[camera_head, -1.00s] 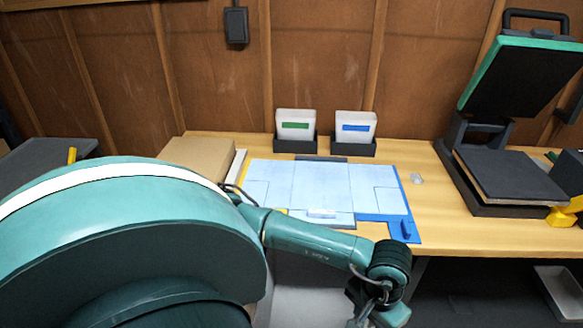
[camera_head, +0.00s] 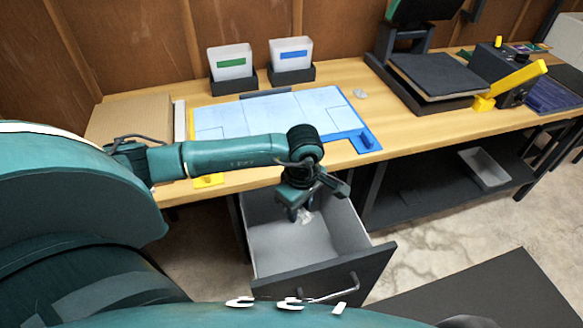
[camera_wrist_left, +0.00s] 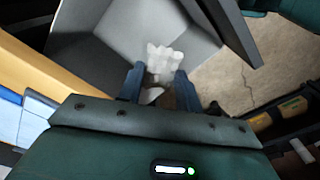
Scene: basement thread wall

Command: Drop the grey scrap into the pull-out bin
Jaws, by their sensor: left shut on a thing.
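My left gripper (camera_head: 298,212) hangs over the open pull-out bin, fingers pointing down. It is shut on a small crumpled pale grey scrap (camera_head: 306,216). In the left wrist view, the scrap (camera_wrist_left: 163,60) shows between and beyond the tips of the dark fingers (camera_wrist_left: 158,82), with the grey inside of the bin (camera_wrist_left: 95,35) behind it. The bin (camera_head: 345,272) is a light grey drawer with a dark front and a metal handle, pulled out from under the bench. Its visible floor looks bare. The gap between scrap and floor is hard to judge. My right gripper is out of view.
The wooden bench (camera_head: 440,122) carries a blue-edged board (camera_head: 275,112), two labelled bins (camera_head: 230,62) (camera_head: 291,54) and a press (camera_head: 437,75). A small clear-grey piece (camera_head: 360,93) lies right of the board. A shelf tray (camera_head: 484,168) sits lower right.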

